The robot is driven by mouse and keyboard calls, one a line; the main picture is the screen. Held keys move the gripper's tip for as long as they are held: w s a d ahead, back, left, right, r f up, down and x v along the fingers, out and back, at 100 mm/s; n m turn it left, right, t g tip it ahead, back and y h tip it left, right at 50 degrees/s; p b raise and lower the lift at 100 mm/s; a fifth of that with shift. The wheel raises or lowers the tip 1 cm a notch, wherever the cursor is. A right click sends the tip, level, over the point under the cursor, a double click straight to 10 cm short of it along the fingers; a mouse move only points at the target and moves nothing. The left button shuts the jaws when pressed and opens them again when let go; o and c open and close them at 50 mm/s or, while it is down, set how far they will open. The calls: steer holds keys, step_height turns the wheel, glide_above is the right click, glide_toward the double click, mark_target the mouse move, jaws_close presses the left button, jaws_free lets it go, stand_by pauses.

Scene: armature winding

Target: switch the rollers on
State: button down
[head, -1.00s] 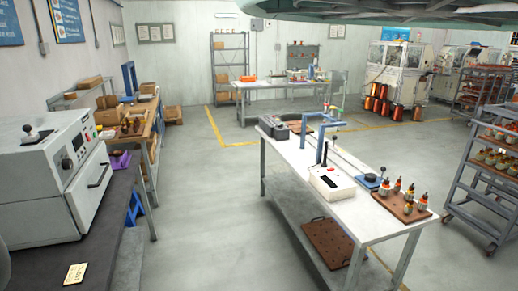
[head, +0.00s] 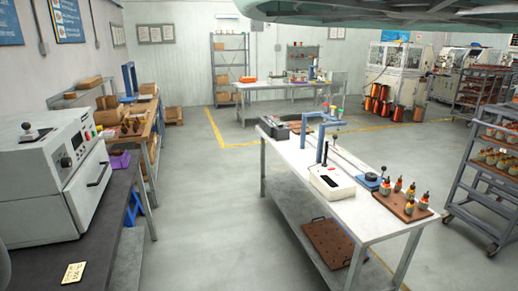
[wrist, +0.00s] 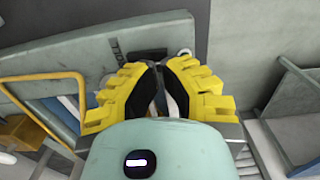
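My gripper (wrist: 160,68) shows in the wrist view with yellow ridged fingers and dark inner pads. Its fingertips are together or nearly so, and I see nothing held between them. Beyond the fingers is a flat grey-green panel (wrist: 85,65) with a dark slot-like patch (wrist: 143,55) and a small pale round part (wrist: 184,52) at its right end. Pale parallel bars (wrist: 268,150) lie at the lower right; I cannot tell whether they are rollers. No roller switch can be made out for sure. My gripper is not visible in the head view.
In the head view, a white worktable (head: 290,150) holds a white box with a lever (head: 332,182) and a brown board of armatures (head: 402,206). A grey oven-like machine (head: 45,180) stands on the left bench. A rack (head: 485,185) stands right. The floor between benches is clear.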

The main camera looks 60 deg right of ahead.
steer(key=shift+f+b, duration=0.9)
steer(key=shift+f, duration=0.1)
stand_by(0.3)
steer(key=shift+r, duration=0.1)
steer(key=shift+r+p, duration=1.45)
steer(key=shift+r, duration=2)
